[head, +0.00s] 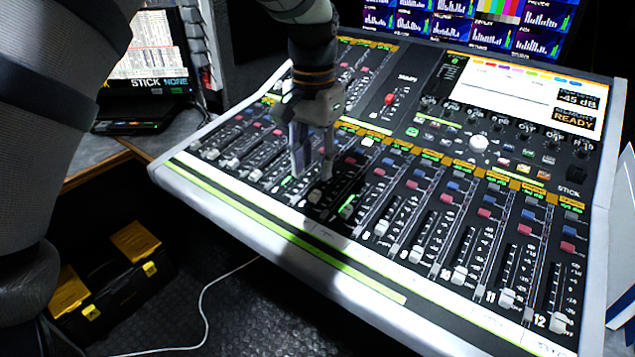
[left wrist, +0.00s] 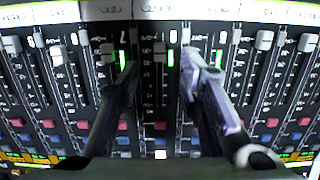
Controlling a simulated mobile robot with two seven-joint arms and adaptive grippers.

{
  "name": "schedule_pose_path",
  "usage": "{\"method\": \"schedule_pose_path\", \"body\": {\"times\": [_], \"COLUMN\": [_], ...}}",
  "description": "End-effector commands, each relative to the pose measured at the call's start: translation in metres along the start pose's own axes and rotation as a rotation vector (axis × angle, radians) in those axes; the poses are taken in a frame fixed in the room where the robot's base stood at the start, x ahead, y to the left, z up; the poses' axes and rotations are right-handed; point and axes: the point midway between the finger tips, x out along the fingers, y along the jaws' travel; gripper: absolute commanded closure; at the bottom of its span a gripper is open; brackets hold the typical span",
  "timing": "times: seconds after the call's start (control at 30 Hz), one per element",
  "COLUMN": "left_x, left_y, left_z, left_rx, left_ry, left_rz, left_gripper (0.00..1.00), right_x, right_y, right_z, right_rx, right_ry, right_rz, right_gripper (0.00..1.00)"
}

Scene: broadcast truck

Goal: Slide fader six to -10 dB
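The fader that I take for fader six has a pale cap (head: 315,195) near the front end of its slot, in shadow. It also shows in the left wrist view (left wrist: 158,48), beside a number that looks like 6. My left gripper (head: 312,175) is open, pointing down over this part of the mixing console (head: 370,285). I see no grip on any cap; whether a finger touches the panel is unclear. My right gripper is not in view.
More fader caps stand close on both sides, such as the ones by number 8 (head: 381,228) and 12 (head: 559,322). A console screen (head: 510,88) reads "-45 dB" and "READY". A laptop (head: 145,60) is at the left; a black and yellow case (head: 110,285) is on the floor.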

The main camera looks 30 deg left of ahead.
Motion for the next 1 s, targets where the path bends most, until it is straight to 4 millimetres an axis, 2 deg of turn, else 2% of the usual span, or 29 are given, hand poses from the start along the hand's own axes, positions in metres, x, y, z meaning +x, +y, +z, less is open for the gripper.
{"method": "schedule_pose_path", "body": {"times": [0.03,0.1,0.23,0.37,0.6,0.73,0.77,1.0], "left_x": [0.015,0.031,0.052,0.061,0.061,0.061,0.061,0.063], "left_y": [0.000,0.000,0.000,0.000,0.000,0.000,0.000,0.000], "left_z": [0.001,0.001,0.000,0.000,0.000,0.000,0.000,-0.003], "left_rx": [0.000,-0.001,-0.002,-0.001,-0.001,-0.001,-0.001,-0.001], "left_ry": [-0.007,-0.006,-0.003,-0.001,0.001,0.000,0.000,-0.002], "left_rz": [0.001,0.001,0.001,0.001,0.001,0.001,0.001,0.001], "left_gripper": [0.67,0.67,0.67,0.67,0.67,0.96,1.00,1.00], "right_x": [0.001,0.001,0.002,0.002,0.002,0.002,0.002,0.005], "right_y": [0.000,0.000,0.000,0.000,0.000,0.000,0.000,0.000], "right_z": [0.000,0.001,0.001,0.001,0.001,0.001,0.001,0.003], "right_rx": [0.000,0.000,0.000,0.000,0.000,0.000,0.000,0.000], "right_ry": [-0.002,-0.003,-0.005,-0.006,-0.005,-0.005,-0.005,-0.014], "right_rz": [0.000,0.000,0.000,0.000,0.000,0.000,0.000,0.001], "right_gripper": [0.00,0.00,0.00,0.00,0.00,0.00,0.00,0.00]}}
